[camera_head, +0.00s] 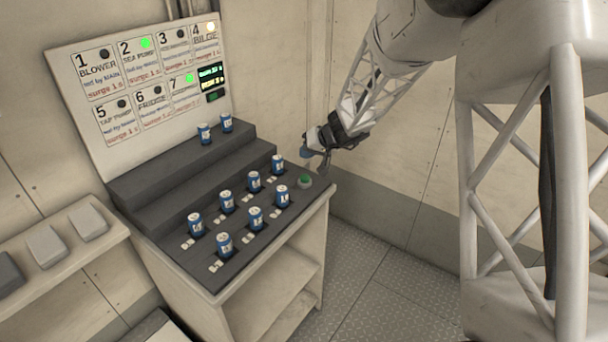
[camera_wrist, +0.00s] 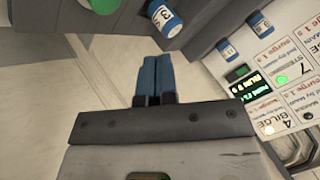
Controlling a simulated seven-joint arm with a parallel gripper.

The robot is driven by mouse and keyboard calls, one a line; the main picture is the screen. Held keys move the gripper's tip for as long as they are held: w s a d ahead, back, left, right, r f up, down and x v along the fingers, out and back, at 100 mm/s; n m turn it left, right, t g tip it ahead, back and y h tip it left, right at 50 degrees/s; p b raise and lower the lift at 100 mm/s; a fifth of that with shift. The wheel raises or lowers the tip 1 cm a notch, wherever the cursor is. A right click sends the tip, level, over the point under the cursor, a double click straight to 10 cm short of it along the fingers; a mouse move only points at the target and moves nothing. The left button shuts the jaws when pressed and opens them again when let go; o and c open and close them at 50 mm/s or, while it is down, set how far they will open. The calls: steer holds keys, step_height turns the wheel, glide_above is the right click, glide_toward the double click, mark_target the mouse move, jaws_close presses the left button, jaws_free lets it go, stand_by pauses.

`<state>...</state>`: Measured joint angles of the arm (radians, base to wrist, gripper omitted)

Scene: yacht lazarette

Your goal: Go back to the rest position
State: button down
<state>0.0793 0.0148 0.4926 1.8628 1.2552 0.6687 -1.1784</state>
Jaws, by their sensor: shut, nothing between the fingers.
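My gripper (camera_head: 318,152) is at the right end of the grey stepped console (camera_head: 150,188), above the area near the green button (camera_head: 305,181). Its blue fingers (camera_wrist: 154,78) are closed together in the wrist view, with nothing between them. The gripper appears apart from the console and from the blue cylinders on it. The green button also shows at the top of the wrist view (camera_wrist: 104,4), ahead of the fingers. My arm comes down to it from the upper right.
Several blue numbered cylinders (camera_head: 256,218) stand on the console's steps. A panel (camera_head: 140,85) behind has labelled lamps, some green, one amber. A shelf (camera_head: 45,245) with grey blocks is at left. The floor (camera_head: 375,275) right of the console is clear.

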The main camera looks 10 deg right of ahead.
steer(key=s+r+g+h, duration=0.1)
steer(key=s+r, duration=0.3)
steer(key=s, duration=0.3)
steer(key=s+a+r+g, duration=0.1)
steer(key=s+r, duration=0.3)
steer(key=s, duration=0.3)
steer(key=s+r+g+h, duration=0.1)
steer(key=s+r, duration=0.3)
steer(key=s, duration=0.3)
steer(key=s+d+r+h, duration=0.1)
steer(key=s+d+h, duration=0.1)
steer(key=s, duration=1)
steer(key=s+d+r+m+h, duration=0.1)
steer(key=s+d+h, duration=0.2)
steer(key=s, duration=1)
steer(key=shift+s+d+r, duration=0.15)
steer(key=shift+s+d, duration=0.1)
steer(key=shift+d, duration=0.15)
stand_by(1.8)
